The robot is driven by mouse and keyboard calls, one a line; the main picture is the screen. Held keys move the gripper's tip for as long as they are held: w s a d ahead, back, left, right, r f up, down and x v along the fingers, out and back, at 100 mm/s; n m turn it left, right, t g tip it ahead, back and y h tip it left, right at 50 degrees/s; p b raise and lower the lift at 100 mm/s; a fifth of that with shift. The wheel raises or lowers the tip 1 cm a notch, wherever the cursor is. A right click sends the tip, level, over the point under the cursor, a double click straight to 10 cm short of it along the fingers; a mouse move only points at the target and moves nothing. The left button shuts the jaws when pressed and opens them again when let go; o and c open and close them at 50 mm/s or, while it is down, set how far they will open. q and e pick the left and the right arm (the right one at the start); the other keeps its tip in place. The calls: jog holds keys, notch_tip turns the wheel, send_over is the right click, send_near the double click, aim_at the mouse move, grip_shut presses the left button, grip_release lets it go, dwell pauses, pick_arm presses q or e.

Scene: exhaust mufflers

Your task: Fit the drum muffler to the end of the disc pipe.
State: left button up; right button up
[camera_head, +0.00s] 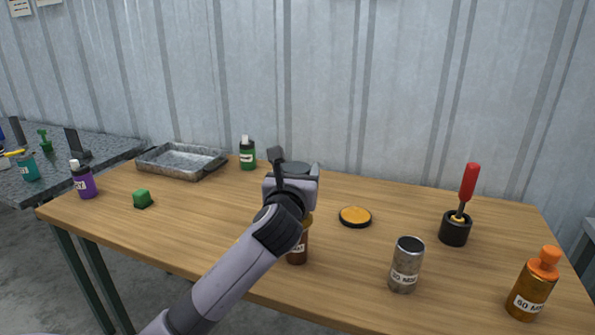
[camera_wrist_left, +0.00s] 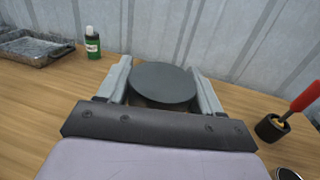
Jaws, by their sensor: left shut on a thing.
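My left gripper (camera_head: 293,175) is shut on a dark grey round-topped thing (camera_wrist_left: 162,84), which looks like the drum muffler. In the left wrist view it sits between the two pale fingers, its flat round face showing and its lower part hidden. In the head view its dark top (camera_head: 295,168) shows over the gripper, above the middle of the table. A small dark block (camera_head: 275,153) shows just behind the gripper; I cannot tell what it belongs to. I cannot make out the disc pipe clearly. My right gripper is not in view.
On the wooden table (camera_head: 215,215) a brown bottle (camera_head: 298,250) stands partly behind my left arm. To the right are a yellow-topped disc (camera_head: 355,216), a metal can (camera_head: 405,268), a black cup with a red-handled tool (camera_head: 455,228) and an orange bottle (camera_head: 533,290). A metal tray (camera_head: 180,175) is back left.

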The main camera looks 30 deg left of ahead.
pick_arm(q)
jog(key=shift+f, duration=0.2)
jog(key=o, duration=1.1)
jog(key=shift+v, duration=3.6)
